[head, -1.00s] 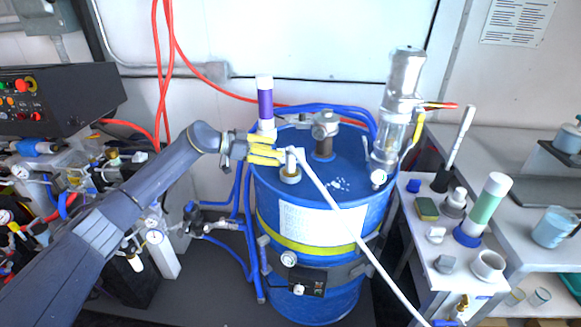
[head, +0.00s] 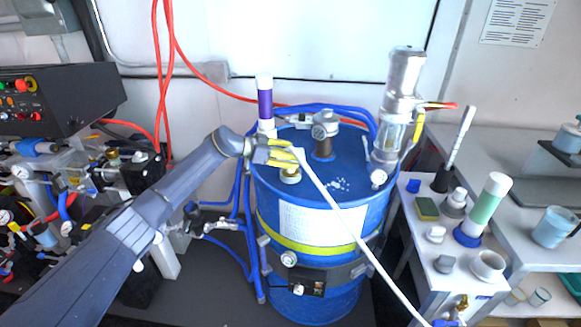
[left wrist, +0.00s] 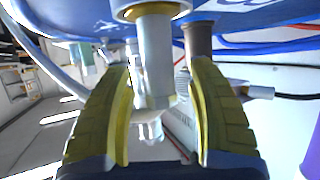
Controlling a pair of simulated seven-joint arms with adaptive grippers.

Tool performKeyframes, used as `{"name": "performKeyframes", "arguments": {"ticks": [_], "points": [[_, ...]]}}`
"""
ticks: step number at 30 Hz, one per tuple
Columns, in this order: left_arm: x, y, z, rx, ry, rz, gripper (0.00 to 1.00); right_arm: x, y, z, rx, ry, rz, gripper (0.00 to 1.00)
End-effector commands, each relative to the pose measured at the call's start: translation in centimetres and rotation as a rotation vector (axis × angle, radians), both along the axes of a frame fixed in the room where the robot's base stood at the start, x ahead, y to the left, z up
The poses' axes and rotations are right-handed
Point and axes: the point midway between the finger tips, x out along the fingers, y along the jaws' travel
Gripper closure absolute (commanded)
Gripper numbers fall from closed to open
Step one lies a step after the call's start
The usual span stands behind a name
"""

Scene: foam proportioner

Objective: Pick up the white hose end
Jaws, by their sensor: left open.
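The white hose end (left wrist: 153,65) is a pale upright tube at a brass fitting (head: 290,176) on top of the blue drum (head: 350,178). The white hose (head: 345,215) slants from there down to the lower right. My left gripper (head: 291,155) is at the hose end, with its yellow fingers partly hiding it in the head view. In the left wrist view, the fingers are open, one on each side of the hose end, with a gap visible. My right gripper is not in view.
A purple-banded white bottle (head: 265,104) stands just behind my left gripper. A clear and metal cylinder (head: 396,115) and a gauge fitting (head: 324,135) rise from the drum top. A side table (head: 460,252) at right holds small items.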

Motion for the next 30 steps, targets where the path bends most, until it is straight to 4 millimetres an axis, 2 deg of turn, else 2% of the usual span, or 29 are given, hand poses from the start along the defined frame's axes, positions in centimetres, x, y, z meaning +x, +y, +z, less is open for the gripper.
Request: {"name": "performKeyframes", "arguments": {"ticks": [4, 19, 30], "points": [[-0.01, 0.01, 0.02, 0.0, 0.0, 0.0, 0.43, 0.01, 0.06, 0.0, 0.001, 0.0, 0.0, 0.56], [-0.02, 0.03, 0.0, 0.0, 0.0, 0.0, 1.0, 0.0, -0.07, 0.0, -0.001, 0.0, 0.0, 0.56], [-0.01, -0.01, 0.16, -0.001, -0.001, 0.0, 1.0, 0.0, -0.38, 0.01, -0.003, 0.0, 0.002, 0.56]]}}
